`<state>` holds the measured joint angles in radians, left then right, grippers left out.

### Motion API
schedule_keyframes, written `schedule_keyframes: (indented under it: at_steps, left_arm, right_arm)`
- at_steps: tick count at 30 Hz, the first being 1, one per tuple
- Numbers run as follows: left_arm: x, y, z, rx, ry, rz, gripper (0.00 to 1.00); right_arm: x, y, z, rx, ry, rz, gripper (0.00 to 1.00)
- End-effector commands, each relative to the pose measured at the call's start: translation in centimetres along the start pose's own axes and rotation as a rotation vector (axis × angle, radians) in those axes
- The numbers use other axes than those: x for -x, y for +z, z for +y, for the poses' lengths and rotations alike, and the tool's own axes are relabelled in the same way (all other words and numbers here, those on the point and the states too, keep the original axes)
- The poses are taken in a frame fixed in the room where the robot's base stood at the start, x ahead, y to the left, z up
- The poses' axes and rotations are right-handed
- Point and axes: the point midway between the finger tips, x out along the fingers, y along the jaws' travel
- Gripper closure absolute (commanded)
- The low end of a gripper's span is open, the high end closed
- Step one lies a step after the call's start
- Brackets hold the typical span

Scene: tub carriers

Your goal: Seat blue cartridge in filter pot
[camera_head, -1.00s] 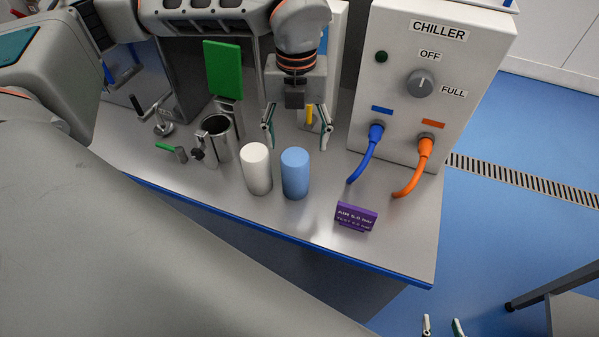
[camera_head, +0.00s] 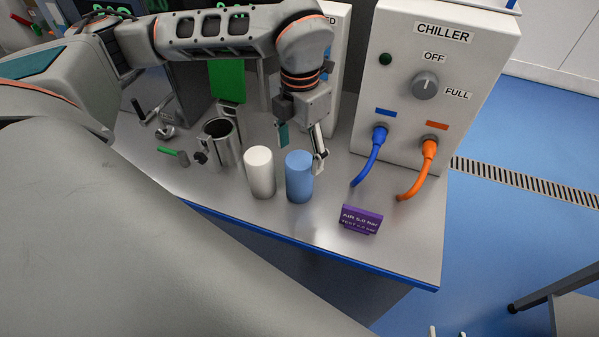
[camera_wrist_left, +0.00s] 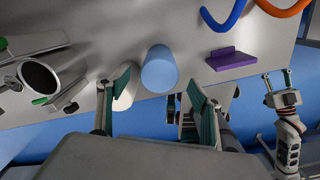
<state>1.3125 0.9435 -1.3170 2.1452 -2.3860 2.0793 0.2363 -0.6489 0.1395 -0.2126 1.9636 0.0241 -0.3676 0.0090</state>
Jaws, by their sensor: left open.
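The blue cartridge (camera_head: 299,178) stands upright on the bench, right of a white cylinder (camera_head: 260,173). My left gripper (camera_head: 301,148) is open and empty just above and behind the cartridge. In the left wrist view the cartridge (camera_wrist_left: 160,72) shows between the spread fingers (camera_wrist_left: 158,88), apart from both, and one finger partly covers the white cylinder (camera_wrist_left: 124,98). The filter pot (camera_head: 228,150) is an open metal cup with side latches, left of the cylinders. Its dark mouth (camera_wrist_left: 39,76) shows empty in the left wrist view. My right gripper (camera_wrist_left: 277,80) is open, off the bench.
The chiller box (camera_head: 400,90) with blue (camera_head: 370,168) and orange (camera_head: 415,178) hoses stands to the right. A purple sign (camera_head: 360,220) is near the front edge. A green-handled part (camera_head: 172,153) lies left of the pot.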

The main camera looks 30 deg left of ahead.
Motion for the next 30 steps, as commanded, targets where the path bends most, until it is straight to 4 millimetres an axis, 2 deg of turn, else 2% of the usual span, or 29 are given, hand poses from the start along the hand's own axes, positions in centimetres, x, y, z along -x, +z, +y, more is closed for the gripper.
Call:
schedule_keyframes:
  at_steps: [3, 6, 15, 22, 24, 30]
  left_arm:
    - [-1.8, -0.2, 0.1, 0.000, -0.001, 0.004, 0.35]
    - [-2.8, -0.1, 0.1, 0.000, -0.001, 0.003, 0.35]
    - [-3.2, -0.1, 0.1, 0.000, -0.001, 0.001, 0.35]
    - [-3.2, -0.1, 0.1, 0.000, -0.001, 0.001, 0.95]
    - [-3.1, -0.1, 0.1, 0.000, -0.001, 0.000, 1.00]
    - [-3.1, -0.1, 0.1, 0.000, -0.001, 0.000, 1.00]
  right_arm:
    - [0.1, -0.2, 0.1, 0.000, 0.000, 0.001, 0.60]
    - [0.1, -0.2, 0.1, 0.000, 0.000, 0.001, 0.60]
    - [0.1, -0.2, 0.1, 0.000, 0.000, 0.000, 0.60]
    - [0.1, -0.1, 0.0, 0.000, 0.000, -0.001, 0.60]
    - [0.1, -0.1, 0.0, 0.000, 0.000, -0.002, 0.60]
    - [0.1, -0.1, 0.0, 0.000, 0.000, -0.002, 0.60]
